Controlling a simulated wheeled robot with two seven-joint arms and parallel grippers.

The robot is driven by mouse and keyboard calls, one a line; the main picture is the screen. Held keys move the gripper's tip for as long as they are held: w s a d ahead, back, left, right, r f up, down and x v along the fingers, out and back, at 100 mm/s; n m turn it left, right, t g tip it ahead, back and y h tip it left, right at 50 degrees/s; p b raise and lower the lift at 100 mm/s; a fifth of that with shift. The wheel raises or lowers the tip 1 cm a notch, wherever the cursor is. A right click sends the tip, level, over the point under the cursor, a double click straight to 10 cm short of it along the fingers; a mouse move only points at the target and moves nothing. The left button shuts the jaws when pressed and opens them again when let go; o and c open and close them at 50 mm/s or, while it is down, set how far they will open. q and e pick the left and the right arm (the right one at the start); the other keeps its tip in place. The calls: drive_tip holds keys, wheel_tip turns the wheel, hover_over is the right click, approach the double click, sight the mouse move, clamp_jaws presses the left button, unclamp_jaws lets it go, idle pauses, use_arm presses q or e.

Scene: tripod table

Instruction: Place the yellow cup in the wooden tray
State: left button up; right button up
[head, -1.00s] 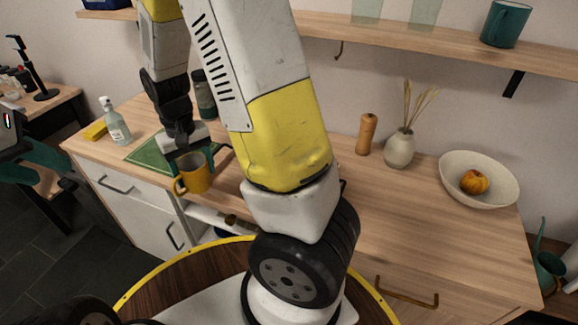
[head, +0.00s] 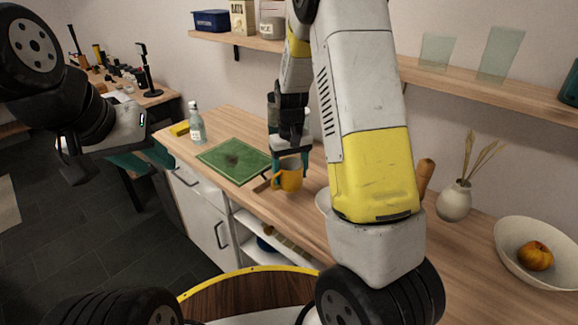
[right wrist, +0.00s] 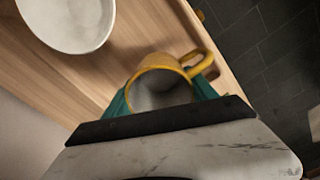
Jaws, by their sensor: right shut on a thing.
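The yellow cup (head: 289,181) is in my right gripper (head: 290,160), near the front edge of the wooden counter. It looks upright in the head view, with its handle to the left. In the right wrist view the cup (right wrist: 158,82) shows its open mouth and grey inside, between the teal fingers. I cannot tell its exact height over the counter. My left gripper (head: 140,160) is at the left of the head view, away from the cup; its finger gap is unclear.
A green mat (head: 235,158) lies left of the cup, with a spray bottle (head: 196,127) and a yellow sponge (head: 180,128) beyond. A white bowl (right wrist: 70,22) is near the cup. A vase (head: 454,202) and fruit bowl (head: 520,272) stand right. A shelf (head: 460,84) overhangs the counter.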

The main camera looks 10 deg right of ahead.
sight(297, 178)
drive_tip(key=shift+w+d+f, duration=0.1)
drive_tip(key=shift+w+d, duration=0.6)
drive_tip(key=shift+d, duration=0.2)
drive_tip(key=f, duration=0.3)
drive_tip(key=shift+w+d, duration=0.25)
drive_tip(key=shift+d, duration=0.1)
drive_tip(key=shift+f, duration=0.3)
drive_tip(key=shift+f, duration=0.15)
drive_tip(key=o, duration=1.7)
drive_tip(key=shift+c, duration=0.2)
